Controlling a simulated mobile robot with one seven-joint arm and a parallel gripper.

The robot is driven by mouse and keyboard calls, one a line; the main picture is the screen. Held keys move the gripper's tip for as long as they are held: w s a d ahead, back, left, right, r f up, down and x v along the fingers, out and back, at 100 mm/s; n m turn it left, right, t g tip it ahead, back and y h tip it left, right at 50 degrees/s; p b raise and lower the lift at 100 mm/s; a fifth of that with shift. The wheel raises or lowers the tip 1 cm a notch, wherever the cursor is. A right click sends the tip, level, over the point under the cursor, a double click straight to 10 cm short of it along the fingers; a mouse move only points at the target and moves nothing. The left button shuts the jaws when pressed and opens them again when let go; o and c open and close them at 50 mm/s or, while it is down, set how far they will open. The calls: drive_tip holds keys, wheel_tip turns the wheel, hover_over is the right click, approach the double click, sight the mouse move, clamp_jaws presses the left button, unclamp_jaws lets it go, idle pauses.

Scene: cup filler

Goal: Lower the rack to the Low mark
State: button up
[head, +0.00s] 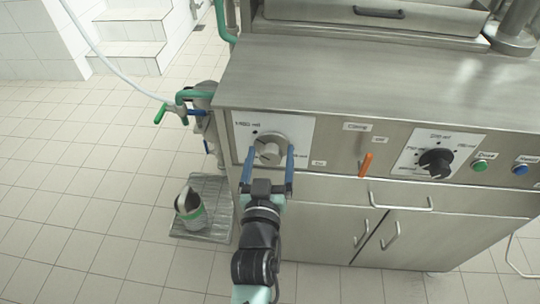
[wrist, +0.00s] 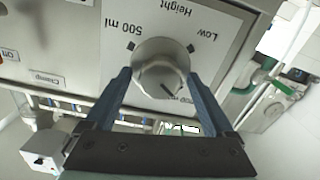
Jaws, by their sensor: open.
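The grey height knob (head: 268,150) sits on a white label plate (head: 301,128) at the left of the steel machine's front. In the wrist view the knob (wrist: 160,70) appears upside down, with "Height", "500 ml" and "Low" printed around it. The Low mark (wrist: 190,47) is a small black square up and right of the knob there. A dark line shows on the knob's lower part, away from both marks. My gripper (head: 270,158) is open, its two blue fingers on either side of the knob; I cannot tell whether they touch it. I cannot make out the rack.
Right of the knob are an orange lever (head: 366,164), a black knob (head: 436,162), a green button (head: 480,166) and a blue button (head: 520,171). Handles (head: 401,204) stick out below. A valve with hose (head: 182,108) and a bin (head: 190,210) stand left.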

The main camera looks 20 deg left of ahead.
drive_tip(key=c, duration=1.4)
drive_tip(key=shift+n, duration=0.3)
drive_tip(key=n+p, duration=0.1)
drive_tip(key=n, duration=0.2)
drive_tip(key=shift+n, duration=0.3)
drive_tip(key=n, duration=0.3)
drive_tip(key=shift+a+n, duration=0.1)
drive_tip(key=shift+n, duration=0.2)
drive_tip(key=n+p, duration=0.1)
drive_tip(key=n, duration=0.3)
drive_tip(key=shift+f, duration=0.1)
drive_tip(key=shift+a+f+n, duration=0.1)
drive_tip(key=shift+f+n, duration=0.05)
drive_tip(key=shift+n, duration=1.95)
